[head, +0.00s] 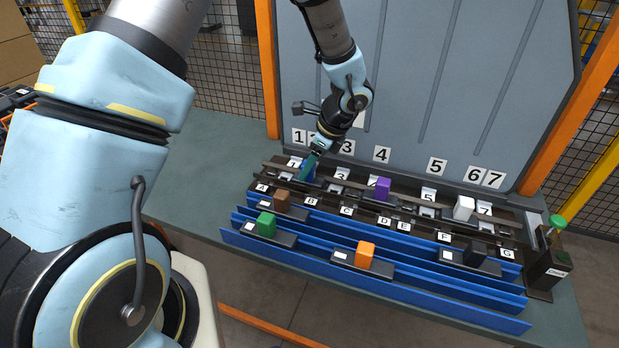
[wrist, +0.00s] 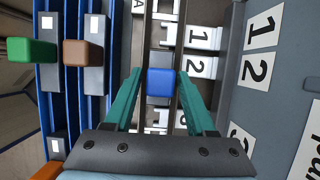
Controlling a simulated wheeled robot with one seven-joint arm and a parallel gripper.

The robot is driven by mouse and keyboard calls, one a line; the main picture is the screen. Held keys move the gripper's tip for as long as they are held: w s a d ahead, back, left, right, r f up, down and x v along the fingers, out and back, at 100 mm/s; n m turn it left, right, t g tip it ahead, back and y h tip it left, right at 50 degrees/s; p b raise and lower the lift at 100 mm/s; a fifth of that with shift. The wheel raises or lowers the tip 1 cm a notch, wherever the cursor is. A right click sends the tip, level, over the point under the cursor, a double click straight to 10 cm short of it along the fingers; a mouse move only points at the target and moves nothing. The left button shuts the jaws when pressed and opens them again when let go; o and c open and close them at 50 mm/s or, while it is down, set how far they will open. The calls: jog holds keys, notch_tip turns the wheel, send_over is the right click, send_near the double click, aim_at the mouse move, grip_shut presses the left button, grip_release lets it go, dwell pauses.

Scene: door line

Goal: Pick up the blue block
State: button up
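The blue block (wrist: 161,83) sits in the dark rail beside the number 2 label in the wrist view. My gripper (wrist: 159,76) is open, with one teal finger on each side of the block. A narrow gap shows between the left finger and the block; the right finger looks very close to it, and I cannot tell whether it touches. In the head view my gripper (head: 306,168) points down at the left part of the rail, and only a small part of the blue block (head: 311,173) shows behind the fingers.
Purple (head: 382,189) and white (head: 463,208) blocks stand farther right on the rail. Brown (head: 281,201), green (head: 266,225), orange (head: 365,254) and black (head: 475,254) blocks stand in the blue-edged front rows. A grey numbered panel (head: 430,90) rises behind.

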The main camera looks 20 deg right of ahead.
grip_shut()
dwell(0.6)
